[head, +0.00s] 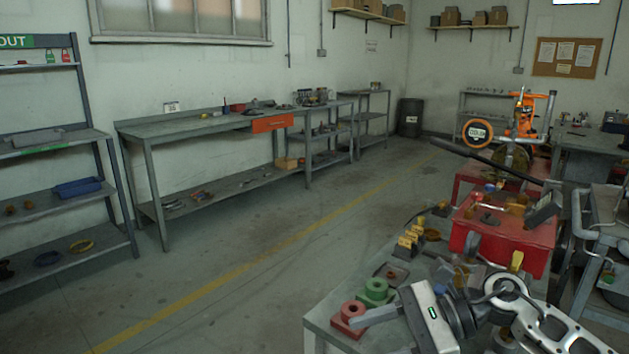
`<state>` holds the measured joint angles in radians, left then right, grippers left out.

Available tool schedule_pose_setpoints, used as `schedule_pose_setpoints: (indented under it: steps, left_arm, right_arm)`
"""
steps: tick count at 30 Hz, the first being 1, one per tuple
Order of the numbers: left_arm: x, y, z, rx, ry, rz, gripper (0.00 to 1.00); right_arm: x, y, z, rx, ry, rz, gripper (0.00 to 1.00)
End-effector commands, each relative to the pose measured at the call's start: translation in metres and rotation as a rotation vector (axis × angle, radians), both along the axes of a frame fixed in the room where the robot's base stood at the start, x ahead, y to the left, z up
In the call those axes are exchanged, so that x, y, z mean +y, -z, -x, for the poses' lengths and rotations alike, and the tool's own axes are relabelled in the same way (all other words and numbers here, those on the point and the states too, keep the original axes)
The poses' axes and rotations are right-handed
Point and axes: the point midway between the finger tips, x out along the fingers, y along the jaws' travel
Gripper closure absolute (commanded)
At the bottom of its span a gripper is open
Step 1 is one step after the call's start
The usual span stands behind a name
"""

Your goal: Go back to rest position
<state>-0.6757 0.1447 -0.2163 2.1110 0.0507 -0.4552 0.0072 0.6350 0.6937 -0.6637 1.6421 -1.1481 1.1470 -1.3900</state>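My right gripper (360,321) is low in the head view, over the near left corner of the grey workbench (318,325). Its arm comes in from the lower right, and its pale body is tilted. A grey finger points left, close to a red block (349,312) with a round top. I cannot tell whether it touches the block or whether the fingers are apart. No held object shows. My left gripper is not in view. An orange valve-like assembly (523,115) with an orange wheel (477,132) stands farther back at the right.
A green ring-shaped piece (376,291), yellow blocks (407,244) and a red case (500,235) crowd the workbench. A long black lever (485,160) juts out above the case. A grey cart (603,235) stands at the right edge. The floor (225,265) at left is clear.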

Motion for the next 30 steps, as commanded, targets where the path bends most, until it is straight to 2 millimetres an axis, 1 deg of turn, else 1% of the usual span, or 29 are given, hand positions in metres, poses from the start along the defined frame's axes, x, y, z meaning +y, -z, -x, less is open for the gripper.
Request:
schedule_pose_setpoints:
  steps: [1,2,3,5,6,8,9,11,12,13,14,15,16,18,21,24,25,27,30]
  left_arm:
    - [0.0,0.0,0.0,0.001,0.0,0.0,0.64]
    - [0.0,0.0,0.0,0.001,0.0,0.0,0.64]
    - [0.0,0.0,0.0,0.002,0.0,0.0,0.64]
    - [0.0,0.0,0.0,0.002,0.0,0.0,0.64]
    - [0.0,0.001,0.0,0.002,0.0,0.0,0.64]
    - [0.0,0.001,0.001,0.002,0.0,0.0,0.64]
    - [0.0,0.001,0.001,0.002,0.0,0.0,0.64]
    - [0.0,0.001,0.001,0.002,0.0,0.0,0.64]
    - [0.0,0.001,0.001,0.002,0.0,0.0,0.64]
    - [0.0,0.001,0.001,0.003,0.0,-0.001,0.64]
    - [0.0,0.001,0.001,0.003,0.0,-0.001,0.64]
    - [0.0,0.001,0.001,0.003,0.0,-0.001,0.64]
    - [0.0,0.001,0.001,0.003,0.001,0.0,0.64]
    - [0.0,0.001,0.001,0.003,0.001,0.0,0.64]
    - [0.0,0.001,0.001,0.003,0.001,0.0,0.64]
    - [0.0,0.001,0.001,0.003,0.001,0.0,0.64]
    - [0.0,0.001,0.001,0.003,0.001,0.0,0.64]
    - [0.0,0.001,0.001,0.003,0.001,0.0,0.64]
    - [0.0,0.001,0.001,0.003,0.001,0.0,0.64]
  right_arm:
    - [0.025,-0.002,0.012,0.182,0.084,-0.179,0.49]
    - [0.034,-0.006,0.015,0.297,0.14,-0.281,0.49]
    - [0.042,-0.011,0.017,0.458,0.213,-0.415,0.49]
    - [0.046,-0.015,0.017,0.719,0.323,-0.611,0.49]
    - [0.043,-0.013,0.016,0.903,0.395,-0.738,0.49]
    - [0.033,-0.004,0.013,1.188,0.503,-0.928,0.49]
    - [0.024,0.008,0.012,1.383,0.574,-1.053,0.49]
    - [0.007,0.034,0.014,1.678,0.677,-1.241,0.49]
    - [-0.005,0.055,0.02,1.877,0.745,-1.369,0.49]
    - [-0.014,0.073,0.026,2.022,0.796,-1.465,0.49]
    - [-0.022,0.091,0.035,2.162,0.843,-1.561,0.49]
    - [-0.031,0.115,0.048,2.332,0.901,-1.681,0.49]
    - [-0.037,0.13,0.059,-2.42,-0.93,1.748,0.49]
    - [-0.046,0.161,0.086,-2.199,-0.839,1.604,0.49]
    - [-0.051,0.19,0.119,-1.967,-0.747,1.462,0.49]
    - [-0.054,0.205,0.14,-1.832,-0.696,1.383,0.49]
    - [-0.054,0.208,0.143,-1.809,-0.687,1.37,0.49]
    - [-0.054,0.211,0.149,-1.777,-0.675,1.351,0.49]
    - [-0.054,0.212,0.149,-1.772,-0.673,1.348,0.49]
